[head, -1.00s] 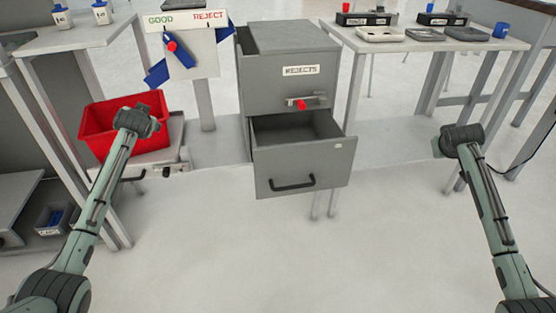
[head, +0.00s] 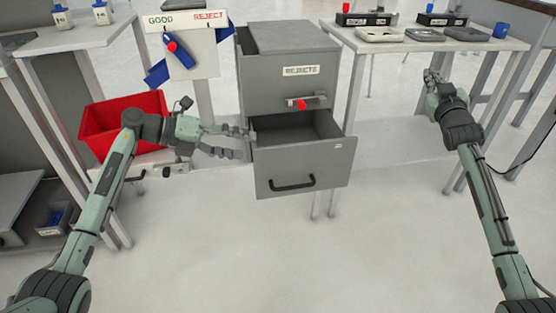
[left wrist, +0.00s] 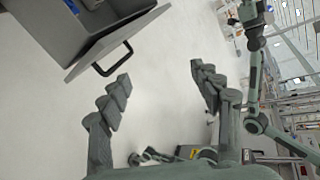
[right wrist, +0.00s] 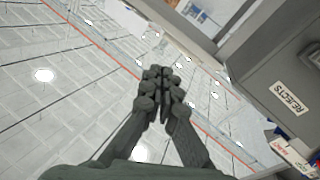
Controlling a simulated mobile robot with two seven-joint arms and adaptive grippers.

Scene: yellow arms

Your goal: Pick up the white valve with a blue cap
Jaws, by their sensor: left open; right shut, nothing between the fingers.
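I cannot clearly make out a white valve with a blue cap. Two small white objects with dark bluish tops, one left (head: 62,16) and one right (head: 101,13), stand on the left table, too small to identify. My left gripper (head: 246,144) is open and empty, its fingers spread just left of the open lower drawer (head: 297,169). It also shows open in the left wrist view (left wrist: 162,76), with a drawer front at the upper left. My right gripper (head: 432,76) is shut and empty near the right table's front edge; its fingers meet in the right wrist view (right wrist: 163,78).
A grey REJECTS cabinet (head: 285,65) stands in the middle with a red-knobbed latch. A red bin (head: 95,120) is behind my left arm. The right table (head: 400,52) holds grey trays, black holders and a blue cup (head: 501,30). The floor in front is clear.

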